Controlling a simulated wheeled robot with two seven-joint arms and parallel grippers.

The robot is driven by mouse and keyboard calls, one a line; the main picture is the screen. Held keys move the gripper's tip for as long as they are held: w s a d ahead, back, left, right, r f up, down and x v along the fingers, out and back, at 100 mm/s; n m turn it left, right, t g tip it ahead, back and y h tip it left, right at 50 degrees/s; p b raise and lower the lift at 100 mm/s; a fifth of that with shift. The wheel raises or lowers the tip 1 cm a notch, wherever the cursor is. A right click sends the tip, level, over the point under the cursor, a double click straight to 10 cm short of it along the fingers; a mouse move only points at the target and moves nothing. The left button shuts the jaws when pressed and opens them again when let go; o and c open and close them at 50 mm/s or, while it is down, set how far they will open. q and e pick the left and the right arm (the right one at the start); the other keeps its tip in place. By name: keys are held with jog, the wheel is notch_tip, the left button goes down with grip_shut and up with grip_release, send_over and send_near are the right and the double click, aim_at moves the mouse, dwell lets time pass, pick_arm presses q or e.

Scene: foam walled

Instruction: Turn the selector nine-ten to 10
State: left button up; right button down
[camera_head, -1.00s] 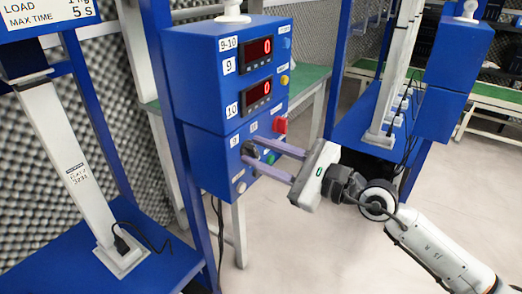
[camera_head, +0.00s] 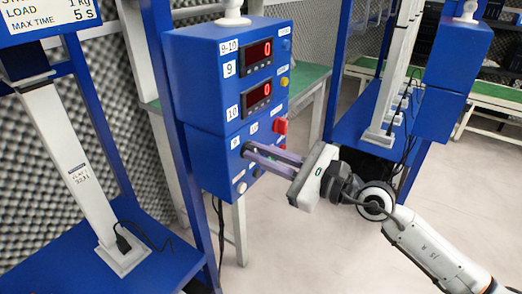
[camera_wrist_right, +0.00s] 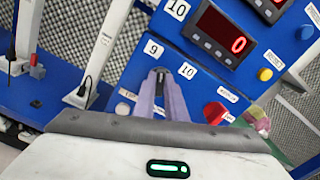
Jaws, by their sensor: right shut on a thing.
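The selector nine-ten (camera_wrist_right: 160,71) is a small dark knob on the blue lower control box, between the white 9 label (camera_wrist_right: 153,49) and the 10 label (camera_wrist_right: 187,71) in the right wrist view. My right gripper (camera_head: 247,149) has its two long grey-purple fingers reaching to the panel. It is shut on the selector; its fingertips (camera_wrist_right: 160,76) also show in the right wrist view. The fingers hide most of the knob, so I cannot tell which label it points to. My left gripper is not in view.
The upper box has two red displays reading 0 (camera_head: 258,50). A red switch (camera_head: 280,126) sits right of the selector, and a white button (camera_head: 241,188) sits below. A blue stand (camera_head: 105,260) is at left. Open floor (camera_head: 300,250) lies below my right arm.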

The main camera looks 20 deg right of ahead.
jog(key=m+p, duration=0.3)
jog(key=shift+r, duration=0.2)
jog(key=m+p, duration=0.2)
jog(key=m, duration=0.1)
jog(key=shift+d+m+p, duration=0.1)
jog(key=shift+m+p, duration=0.25)
jog(key=shift+m, duration=0.05)
jog(key=shift+f+m+p, duration=0.1)
jog(key=shift+m+p, duration=0.55)
jog(key=shift+m, duration=0.45)
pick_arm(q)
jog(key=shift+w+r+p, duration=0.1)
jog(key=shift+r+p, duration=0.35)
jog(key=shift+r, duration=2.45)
pick_arm(e)
jog(key=shift+w+f+m, duration=0.1)
jog(key=shift+m, duration=0.7)
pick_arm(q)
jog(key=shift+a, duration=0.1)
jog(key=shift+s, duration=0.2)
pick_arm(e)
jog(key=c, duration=1.8)
grip_release()
jog(key=shift+d, duration=0.15)
